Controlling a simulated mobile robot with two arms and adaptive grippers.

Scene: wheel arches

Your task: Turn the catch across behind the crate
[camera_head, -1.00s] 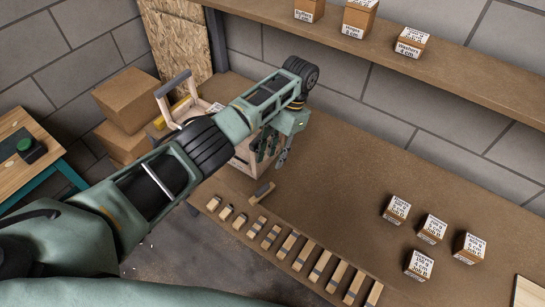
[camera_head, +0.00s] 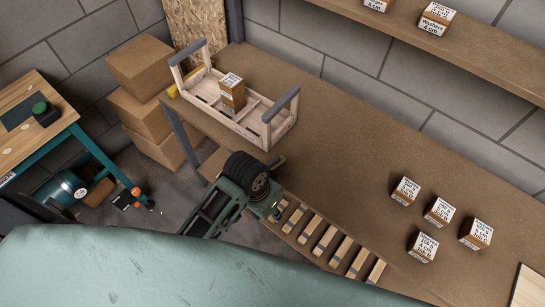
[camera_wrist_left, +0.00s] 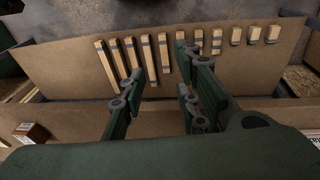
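The crate (camera_head: 249,132) is a pale, open wooden frame with two grey-barred handles, on the back left of the brown bench. A labelled carton (camera_head: 232,93) stands in it. A dark bar (camera_head: 278,160), probably the catch, shows just beyond my left wrist near the bench's front edge; the rest of it is hidden. My left gripper (camera_head: 273,211) is low at that front edge, in front of the crate and apart from it. In the left wrist view its fingers (camera_wrist_left: 162,68) are spread with nothing between them. My right gripper is not in view.
Several banded wooden bars (camera_head: 325,240) lie in a row along the front edge; they also show in the wrist view (camera_wrist_left: 150,58). Several labelled boxes (camera_head: 439,211) stand at the right. The bench middle (camera_head: 345,130) is clear. Cartons (camera_head: 150,68) are stacked at the left.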

